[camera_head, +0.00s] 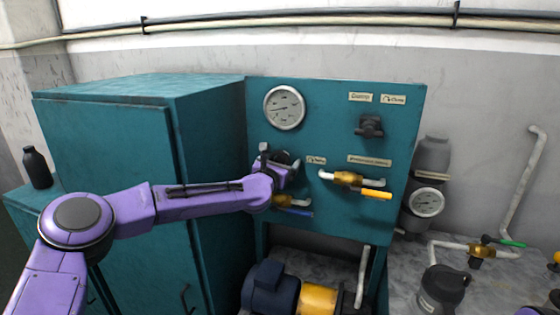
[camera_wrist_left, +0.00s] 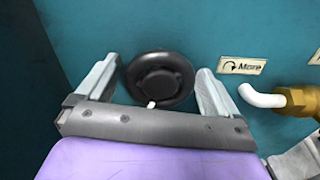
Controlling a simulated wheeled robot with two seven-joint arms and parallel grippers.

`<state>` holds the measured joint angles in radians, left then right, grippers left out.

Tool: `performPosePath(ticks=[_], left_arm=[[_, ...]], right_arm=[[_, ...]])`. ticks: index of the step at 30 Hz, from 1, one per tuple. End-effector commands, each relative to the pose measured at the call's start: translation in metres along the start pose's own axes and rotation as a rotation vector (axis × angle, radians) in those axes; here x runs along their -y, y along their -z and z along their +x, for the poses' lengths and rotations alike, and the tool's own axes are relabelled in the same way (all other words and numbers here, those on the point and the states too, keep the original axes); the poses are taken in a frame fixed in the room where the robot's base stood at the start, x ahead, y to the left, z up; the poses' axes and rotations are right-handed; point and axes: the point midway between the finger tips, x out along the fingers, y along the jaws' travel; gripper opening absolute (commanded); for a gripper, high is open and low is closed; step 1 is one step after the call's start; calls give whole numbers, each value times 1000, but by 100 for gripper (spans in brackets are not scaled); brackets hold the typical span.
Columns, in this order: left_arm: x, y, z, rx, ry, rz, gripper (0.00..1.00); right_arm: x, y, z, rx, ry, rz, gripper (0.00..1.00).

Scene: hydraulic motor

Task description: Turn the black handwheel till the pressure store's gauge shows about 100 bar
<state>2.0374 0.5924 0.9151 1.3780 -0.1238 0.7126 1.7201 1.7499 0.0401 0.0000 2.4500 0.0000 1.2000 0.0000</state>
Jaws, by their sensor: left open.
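The black handwheel (camera_wrist_left: 160,80) is on the teal panel, left of a "More" label with a curved arrow. In the left wrist view it appears between the fingers of my open left gripper (camera_wrist_left: 158,70), one finger to each side; I cannot tell whether either touches it. In the head view my left gripper (camera_head: 280,158) is in front of the panel and hides most of the wheel. The pressure store (camera_head: 433,157) is a grey cylinder right of the panel. Its gauge (camera_head: 427,202) is round and white; its reading is too small to tell. My right gripper is not in view.
A larger gauge (camera_head: 284,107) is above the wheel on the panel. A yellow-handled valve (camera_head: 348,179) and a black knob (camera_head: 369,127) are to its right. A blue-handled valve (camera_head: 291,203) is just below my gripper. A teal cabinet (camera_head: 110,135) stands at left.

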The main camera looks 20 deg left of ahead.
Motion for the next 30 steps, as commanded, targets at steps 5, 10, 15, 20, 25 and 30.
performPosePath(ticks=[5, 10, 15, 20, 25, 30], left_arm=[[0, 0, 0, 0, -1, 0, 52], [-1, 0, 0, 0, -1, 1, 43], [-1, 0, -1, 1, -1, 24, 43], [-1, 2, -1, 0, -1, 92, 43], [-1, 2, -1, 1, 0, 217, 43], [-1, 2, -1, 1, 0, 375, 43]], right_arm=[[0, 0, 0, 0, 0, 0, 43], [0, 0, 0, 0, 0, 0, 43], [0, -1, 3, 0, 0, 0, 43], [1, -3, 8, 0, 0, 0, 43], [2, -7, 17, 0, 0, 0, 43], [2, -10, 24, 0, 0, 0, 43]])
